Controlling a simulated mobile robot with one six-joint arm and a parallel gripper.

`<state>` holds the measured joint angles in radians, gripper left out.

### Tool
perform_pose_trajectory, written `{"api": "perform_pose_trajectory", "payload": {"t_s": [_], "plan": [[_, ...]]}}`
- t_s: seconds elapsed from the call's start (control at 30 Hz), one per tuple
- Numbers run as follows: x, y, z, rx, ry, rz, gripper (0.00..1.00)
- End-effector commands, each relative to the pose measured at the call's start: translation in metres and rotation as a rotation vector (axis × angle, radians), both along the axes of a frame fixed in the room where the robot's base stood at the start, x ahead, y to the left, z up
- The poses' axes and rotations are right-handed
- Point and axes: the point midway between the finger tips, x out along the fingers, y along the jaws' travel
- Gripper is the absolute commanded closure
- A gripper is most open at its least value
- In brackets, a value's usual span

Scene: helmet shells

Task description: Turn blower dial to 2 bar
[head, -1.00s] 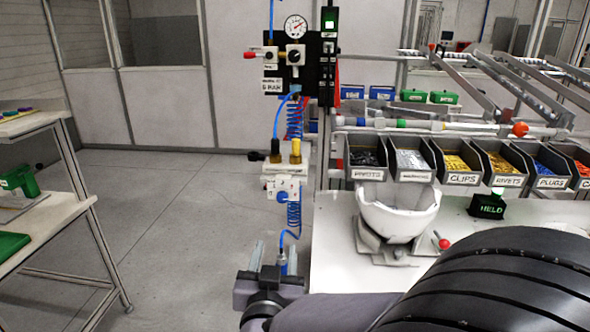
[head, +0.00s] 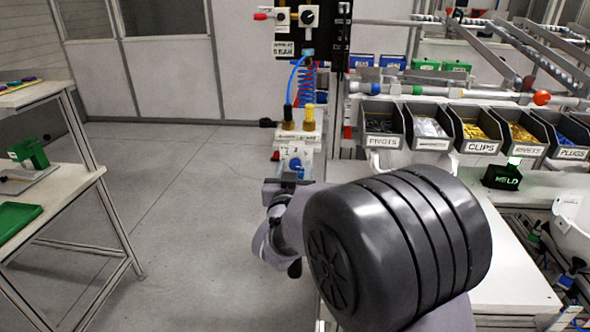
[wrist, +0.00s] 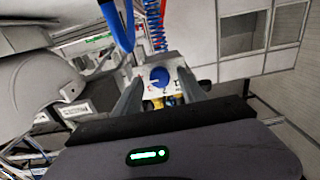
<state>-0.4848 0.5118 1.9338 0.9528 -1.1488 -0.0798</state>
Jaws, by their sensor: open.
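The blower dial is a round blue knob on a small white panel (head: 284,152) of the service post. It shows in the wrist view (wrist: 160,77) between my fingers, with printed marks around it too small to read. In the head view the blue dial (head: 295,163) shows just above my gripper (head: 288,184). My gripper (wrist: 160,85) is open and faces the panel, one finger on each side of the dial. I cannot tell whether the fingers touch it. The dial's exact setting is not readable.
Yellow and black fittings (head: 308,118) stand above the panel, with a blue hose (head: 294,80) and coiled hose (head: 308,82) above them. A black regulator board (head: 310,30) is higher up. Labelled bins (head: 430,128) are at right. Open floor (head: 175,190) lies left.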

Motion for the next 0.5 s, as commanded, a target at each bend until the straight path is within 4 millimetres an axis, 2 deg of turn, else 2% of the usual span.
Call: {"api": "perform_pose_trajectory", "payload": {"t_s": [0.23,0.47,0.5], "plan": [[0.0009,0.0,0.0005,0.0,-0.001,0.0,0.54],[0.0006,0.0,0.0004,0.0,0.0,0.0,0.99],[0.0006,0.0,0.0004,0.0,-0.001,0.0,1.0]]}}
